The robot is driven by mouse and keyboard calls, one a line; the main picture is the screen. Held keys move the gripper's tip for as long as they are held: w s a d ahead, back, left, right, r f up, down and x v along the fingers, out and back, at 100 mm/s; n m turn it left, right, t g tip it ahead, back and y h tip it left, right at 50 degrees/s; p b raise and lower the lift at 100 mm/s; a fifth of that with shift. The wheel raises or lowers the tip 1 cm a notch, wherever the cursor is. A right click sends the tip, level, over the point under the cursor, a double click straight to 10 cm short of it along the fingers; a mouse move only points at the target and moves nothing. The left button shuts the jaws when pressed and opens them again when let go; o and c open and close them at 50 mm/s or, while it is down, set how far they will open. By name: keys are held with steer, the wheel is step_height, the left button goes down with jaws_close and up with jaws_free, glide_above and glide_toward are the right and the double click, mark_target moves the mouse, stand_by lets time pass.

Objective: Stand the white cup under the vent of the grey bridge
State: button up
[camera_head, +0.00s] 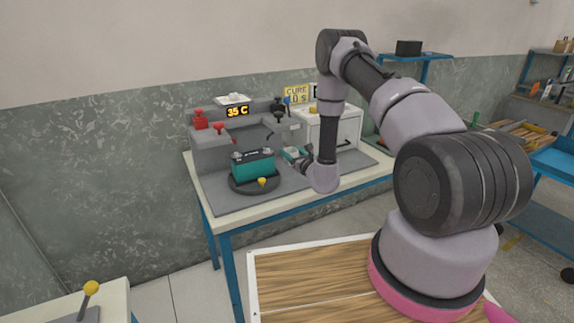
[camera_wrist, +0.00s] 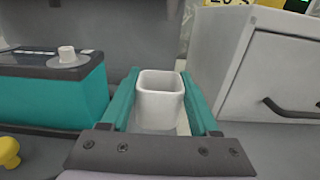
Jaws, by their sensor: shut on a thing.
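The white cup (camera_wrist: 158,103) is upright between the two teal fingers of my gripper (camera_wrist: 160,108) in the wrist view. My gripper is shut on it, and its lower part is partly hidden by the gripper's dark front plate. In the head view my gripper (camera_head: 294,155) is low over the bench, just right of the teal battery; I cannot make out the cup there. A grey structure with red knobs (camera_head: 210,152) stands behind and left of the battery, seemingly part of the grey bridge. I cannot make out its vent.
The teal battery (camera_head: 253,164) stands on a round dark plate (camera_head: 241,185) with a yellow knob (camera_wrist: 9,152), close left of my gripper. A white cabinet (camera_head: 343,130) with a dark handle (camera_wrist: 292,108) stands to the right. The grey mat's front (camera_head: 225,203) is clear.

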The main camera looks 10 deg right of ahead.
steer(key=shift+d+f, duration=0.15)
steer(key=shift+f, duration=2.1)
steer(key=shift+f, duration=0.2)
steer(key=o, duration=1.3)
steer(key=shift+o, duration=0.2)
steer(key=shift+r, duration=0.1)
